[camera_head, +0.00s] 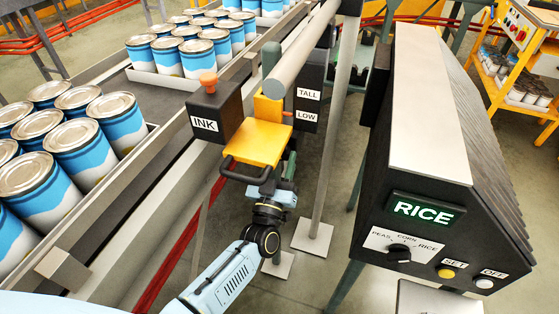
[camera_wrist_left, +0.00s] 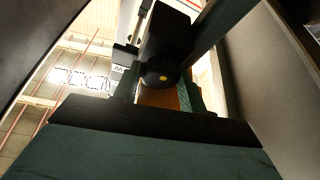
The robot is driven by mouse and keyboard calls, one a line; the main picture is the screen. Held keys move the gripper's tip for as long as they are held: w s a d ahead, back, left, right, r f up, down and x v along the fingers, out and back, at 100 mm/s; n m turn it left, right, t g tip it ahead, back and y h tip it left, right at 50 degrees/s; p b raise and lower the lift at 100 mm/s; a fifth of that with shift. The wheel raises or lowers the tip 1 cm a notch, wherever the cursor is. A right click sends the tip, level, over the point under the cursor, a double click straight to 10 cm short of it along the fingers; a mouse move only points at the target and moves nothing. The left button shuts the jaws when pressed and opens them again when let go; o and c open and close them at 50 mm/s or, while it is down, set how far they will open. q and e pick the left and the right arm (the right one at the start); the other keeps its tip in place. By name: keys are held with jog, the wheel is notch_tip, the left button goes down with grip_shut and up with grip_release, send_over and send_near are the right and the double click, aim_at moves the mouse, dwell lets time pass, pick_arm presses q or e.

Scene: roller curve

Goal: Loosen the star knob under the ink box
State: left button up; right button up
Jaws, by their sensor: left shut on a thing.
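The dark ink box (camera_head: 217,108), labelled INK and topped by an orange knob, stands beside the conveyor rail. A yellow block (camera_head: 257,142) with a black handle is mounted at its right. My left gripper (camera_head: 272,182) reaches up beneath this block. In the left wrist view a round black knob with a yellow centre (camera_wrist_left: 160,73), seemingly the star knob, shows between the green fingers (camera_wrist_left: 160,92). The gripper is shut on it as far as I can tell; the contact is partly hidden. The knob is hidden in the head view. My right gripper is not in view.
A dark post with TALL and LOW labels (camera_head: 308,95) and a grey upright (camera_head: 335,130) stand right of the ink box. The RICE control cabinet (camera_head: 430,100) fills the right. Trays of blue cans (camera_head: 85,140) lie at left. A yellow cart (camera_head: 515,75) stands at far right.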

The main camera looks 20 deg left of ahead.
pick_arm(q)
jog(key=n+y, duration=0.1)
jog(key=n, duration=0.1)
jog(key=n+y, duration=0.1)
jog(key=n, duration=0.1)
jog(key=n+g+y, duration=0.1)
jog(key=n, duration=0.1)
jog(key=shift+d+r+n+p, duration=0.2)
jog(key=shift+d+n+p, duration=0.1)
jog(key=shift+p, duration=0.05)
jog(key=n+g+y, duration=0.1)
jog(key=n, duration=0.2)
jog(key=shift+r+p, duration=0.1)
jog(key=shift+p, duration=0.3)
jog(key=n+g+y+p, duration=0.1)
jog(key=n, duration=0.2)
jog(key=shift+d+r, duration=0.15)
jog(key=shift+n, duration=0.5)
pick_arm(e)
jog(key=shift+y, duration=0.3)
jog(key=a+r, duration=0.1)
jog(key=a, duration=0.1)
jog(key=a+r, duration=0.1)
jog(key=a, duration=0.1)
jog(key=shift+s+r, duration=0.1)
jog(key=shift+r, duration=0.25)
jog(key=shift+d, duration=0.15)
